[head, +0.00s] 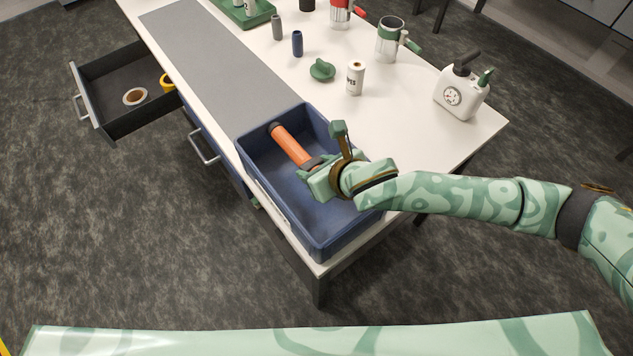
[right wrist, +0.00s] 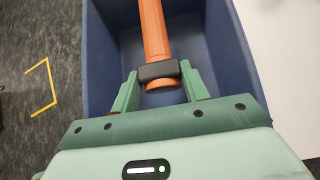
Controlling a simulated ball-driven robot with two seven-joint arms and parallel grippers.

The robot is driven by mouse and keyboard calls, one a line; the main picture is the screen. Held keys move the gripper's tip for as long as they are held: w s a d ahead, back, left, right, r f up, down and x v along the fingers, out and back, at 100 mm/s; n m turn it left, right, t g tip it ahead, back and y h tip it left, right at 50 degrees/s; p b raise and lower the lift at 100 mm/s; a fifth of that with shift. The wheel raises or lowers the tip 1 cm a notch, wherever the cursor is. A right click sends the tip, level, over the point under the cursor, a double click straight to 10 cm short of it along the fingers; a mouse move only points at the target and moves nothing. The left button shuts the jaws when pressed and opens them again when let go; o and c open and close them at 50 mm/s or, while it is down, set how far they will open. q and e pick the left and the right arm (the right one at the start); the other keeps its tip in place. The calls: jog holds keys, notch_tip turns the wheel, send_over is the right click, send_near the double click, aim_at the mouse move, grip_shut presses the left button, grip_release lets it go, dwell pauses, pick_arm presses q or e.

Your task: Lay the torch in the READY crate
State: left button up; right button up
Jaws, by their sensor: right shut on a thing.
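The torch (head: 292,147) is an orange cylinder with dark ends. It is inside the blue crate (head: 245,160), slanting from the crate's far left toward its middle. My right gripper (head: 318,168) is inside the crate's outline, shut on the near end of the torch. In the right wrist view the two green fingers (right wrist: 158,80) press on the dark collar of the torch (right wrist: 153,30), with the crate wall (right wrist: 100,60) on either side. I cannot tell whether the torch touches the crate floor. The crate's label is not readable. My left gripper is not in view.
The crate stands at the near end of the white bench (head: 420,140), beside a grey mat (head: 205,70). Right of it are a white roll (head: 355,77), a green knob-like piece (head: 322,69) and a white canister (head: 461,92). An open drawer (head: 120,92) juts out left.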

notch_tip(320, 180, down, 6)
jog(key=shift+r+b, duration=0.2)
jog(key=shift+b, duration=1.05)
jog(key=shift+r, duration=0.2)
jog(key=o, duration=1.1)
jog(key=shift+f, duration=0.1)
jog(key=shift+c, duration=0.2)
jog(key=shift+s+d+r, duration=0.1)
jog(key=shift+s+r, duration=0.05)
jog(key=shift+r, duration=0.1)
jog(key=p+v, duration=0.5)
jog(key=v, duration=0.6)
jog(key=shift+s+d+r, duration=0.15)
jog(key=shift+s, duration=0.1)
